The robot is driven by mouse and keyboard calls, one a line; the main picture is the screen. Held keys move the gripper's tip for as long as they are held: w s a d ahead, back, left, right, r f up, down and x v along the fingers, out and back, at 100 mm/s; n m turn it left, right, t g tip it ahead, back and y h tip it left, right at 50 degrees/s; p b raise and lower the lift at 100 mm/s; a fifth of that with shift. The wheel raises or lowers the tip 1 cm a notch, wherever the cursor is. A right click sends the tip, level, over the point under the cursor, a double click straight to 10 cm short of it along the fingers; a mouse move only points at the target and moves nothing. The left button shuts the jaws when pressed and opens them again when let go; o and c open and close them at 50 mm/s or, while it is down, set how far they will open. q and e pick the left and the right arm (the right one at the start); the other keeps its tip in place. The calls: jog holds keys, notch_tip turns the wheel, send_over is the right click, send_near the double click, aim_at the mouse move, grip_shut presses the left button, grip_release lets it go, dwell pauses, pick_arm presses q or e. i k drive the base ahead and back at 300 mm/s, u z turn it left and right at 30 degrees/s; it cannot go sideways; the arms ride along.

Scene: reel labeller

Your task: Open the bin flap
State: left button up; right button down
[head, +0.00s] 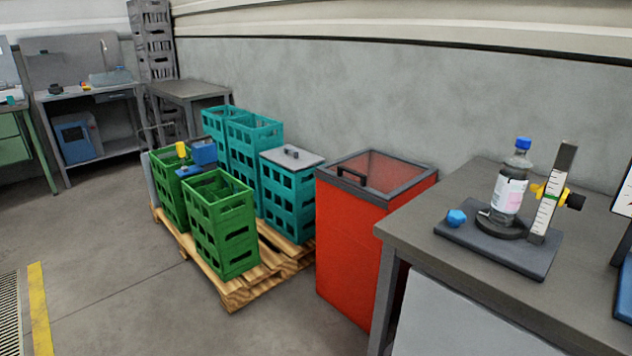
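The bin (352,248) is a tall red box standing on the floor in the middle right of the head view. Its flap (381,171) is a reddish, see-through-looking panel in a dark grey frame. The flap lies level across the top of the bin and looks closed. A black bar handle (351,175) stands up on the left side of the flap. Neither of my grippers is in view, and nothing touches the bin's top.
A grey workbench (405,229) stands close at the bin's right and holds a bottle (511,186) on a stand with a scale. Left of the bin, a wooden pallet (235,290) carries green crates (222,222) and teal crates (287,198). Floor in front is clear.

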aim_at(362, 186)
jog(key=u, duration=1)
jog(key=i, duration=2.7)
jog(key=z, duration=0.95)
jog(key=i, duration=0.2)
jog(key=z, duration=0.45)
